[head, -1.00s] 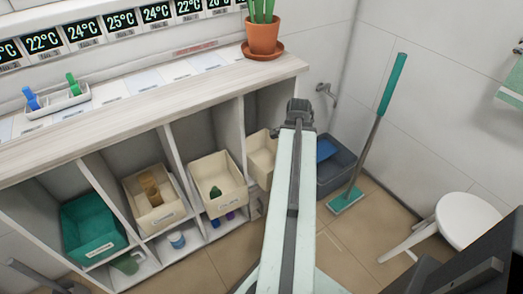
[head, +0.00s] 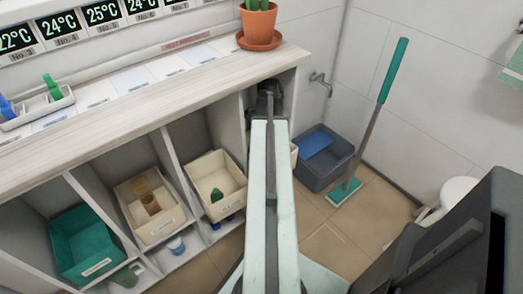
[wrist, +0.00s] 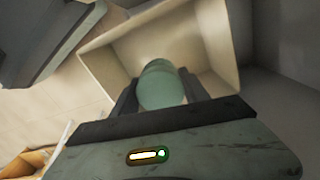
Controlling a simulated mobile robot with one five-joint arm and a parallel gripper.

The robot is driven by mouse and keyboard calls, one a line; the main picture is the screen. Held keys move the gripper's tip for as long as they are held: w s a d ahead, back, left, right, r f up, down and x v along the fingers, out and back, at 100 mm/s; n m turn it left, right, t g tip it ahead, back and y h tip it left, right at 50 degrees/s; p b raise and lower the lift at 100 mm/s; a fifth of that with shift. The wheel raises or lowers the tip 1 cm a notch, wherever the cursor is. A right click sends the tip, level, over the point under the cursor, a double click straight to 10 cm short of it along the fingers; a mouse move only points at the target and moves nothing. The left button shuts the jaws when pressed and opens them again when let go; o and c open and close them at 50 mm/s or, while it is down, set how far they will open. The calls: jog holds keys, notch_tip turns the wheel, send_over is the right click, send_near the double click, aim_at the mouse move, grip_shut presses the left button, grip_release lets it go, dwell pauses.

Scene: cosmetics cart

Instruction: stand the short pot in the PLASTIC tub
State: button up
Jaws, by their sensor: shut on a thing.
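My gripper (wrist: 160,92) is shut on a short, pale green, see-through pot (wrist: 160,78) in the wrist view. The pot is over a cream tub (wrist: 217,45), whose walls show around it; I cannot tell its height above the tub's floor. In the head view the end of my arm (head: 268,92) is at the rightmost shelf bay. It hides the held pot and most of a cream tub (head: 293,153) there. I cannot read the tub labels, so I cannot tell which one says PLASTIC.
Left of my arm stand a cream tub (head: 232,169) with a dark green item, a cream tub (head: 125,200) with brown jars, and a teal tub (head: 75,235). The counter (head: 110,125) overhangs the bays. A grey bin (head: 312,176) and a mop (head: 375,140) stand right.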

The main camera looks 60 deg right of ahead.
jog(key=shift+w+a+f, duration=0.15)
jog(key=shift+w+f, duration=0.1)
notch_tip(320, 180, down, 4)
jog(key=b, duration=0.3)
jog(key=shift+r+b, duration=0.15)
jog(key=shift+b, duration=0.15)
jog(key=shift+w+f+b, duration=0.2)
jog(key=shift+f+b, duration=0.05)
jog(key=shift+b, duration=0.05)
jog(key=shift+w+r, duration=0.1)
jog(key=shift+w, duration=0.05)
jog(key=shift+r, duration=0.1)
jog(key=shift+f+b, duration=0.4)
jog(key=shift+f, duration=0.25)
jog(key=o, duration=1.5)
jog(key=shift+c, duration=0.2)
jog(key=shift+r, duration=0.2)
